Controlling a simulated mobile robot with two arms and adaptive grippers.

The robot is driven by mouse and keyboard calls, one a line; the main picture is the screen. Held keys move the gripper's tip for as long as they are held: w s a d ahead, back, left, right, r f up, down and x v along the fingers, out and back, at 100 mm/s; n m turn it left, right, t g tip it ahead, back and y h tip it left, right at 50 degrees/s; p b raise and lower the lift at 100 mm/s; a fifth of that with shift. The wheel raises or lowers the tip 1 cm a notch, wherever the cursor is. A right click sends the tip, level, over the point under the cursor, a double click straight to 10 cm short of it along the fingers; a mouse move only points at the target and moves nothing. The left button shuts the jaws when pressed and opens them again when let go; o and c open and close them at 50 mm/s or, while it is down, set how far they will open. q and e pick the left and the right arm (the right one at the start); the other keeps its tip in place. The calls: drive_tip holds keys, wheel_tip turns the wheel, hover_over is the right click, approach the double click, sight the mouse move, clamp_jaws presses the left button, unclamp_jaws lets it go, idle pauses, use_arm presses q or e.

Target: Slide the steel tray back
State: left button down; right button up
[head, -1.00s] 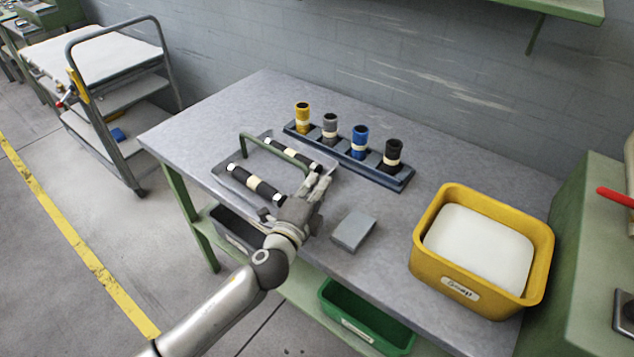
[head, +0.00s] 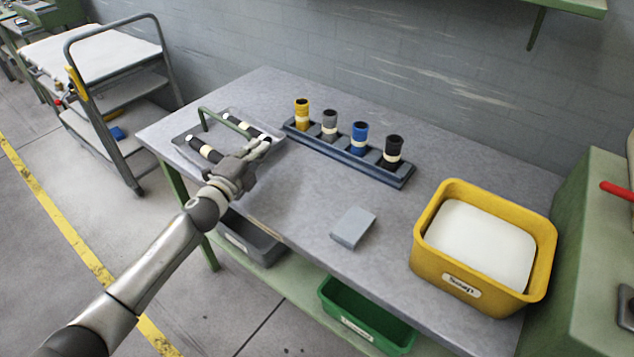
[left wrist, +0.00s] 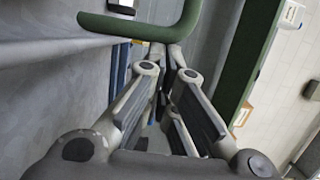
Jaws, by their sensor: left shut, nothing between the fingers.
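The steel tray (head: 180,140) lies on the left part of the grey workbench. It has a green bar handle (head: 216,114) over it and carries two black rolls with pale bands, one nearer (head: 205,150) and one farther (head: 238,124). My left gripper (head: 260,148) is at the tray's right end, its fingers shut with nothing between them. It hides part of the tray and handle, and I cannot tell exactly where it touches. In the left wrist view the shut fingers (left wrist: 172,52) are close by the green handle (left wrist: 140,28). My right gripper is not in view.
A blue rack (head: 350,160) with yellow, grey, blue and black cylinders stands behind and right of the tray. A small grey block (head: 353,228) and a yellow bin (head: 425,245) are farther right. The bench between gripper and block is bare. A trolley (head: 95,55) stands at left.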

use_arm(q)
drive_tip(key=b, duration=0.3)
hover_over(227, 152)
drive_tip(key=shift+s+d+f, duration=0.15)
drive_tip(key=shift+s+d, duration=0.05)
drive_tip(key=shift+d, duration=0.15)
drive_tip(key=shift+w+a, duration=0.3)
drive_tip(key=shift+a, duration=0.15)
